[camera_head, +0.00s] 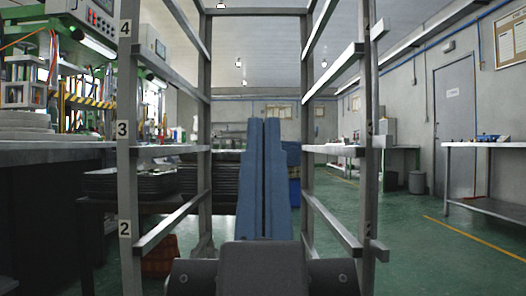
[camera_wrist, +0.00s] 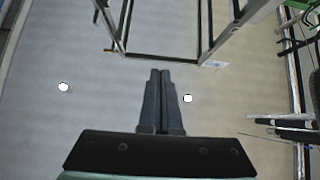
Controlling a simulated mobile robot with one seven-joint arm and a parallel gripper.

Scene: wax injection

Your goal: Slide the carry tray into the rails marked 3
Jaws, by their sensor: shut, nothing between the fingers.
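The grey metal rack stands in front of me in the head view. The mark 3 (camera_head: 122,131) is on its left front post. The left rail at mark 3 (camera_head: 168,150) and the right rail at that height (camera_head: 335,150) are both bare. My gripper (camera_head: 263,122) points forward between the rack's sides, its long blue fingers shut together and empty. In the wrist view my gripper (camera_wrist: 160,72) also shows shut, with nothing at the tips. Dark stacked trays (camera_head: 130,183) stand at the left behind the post. I cannot tell whether the carry tray is among them.
Marks 4 (camera_head: 125,28) and 2 (camera_head: 125,228) label the rails above and below. A machine bench (camera_head: 50,150) stands at left, a table (camera_head: 490,145) at right. A dark stack (camera_head: 225,172) stands behind the rack. Green floor (camera_head: 415,240) is open at right.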

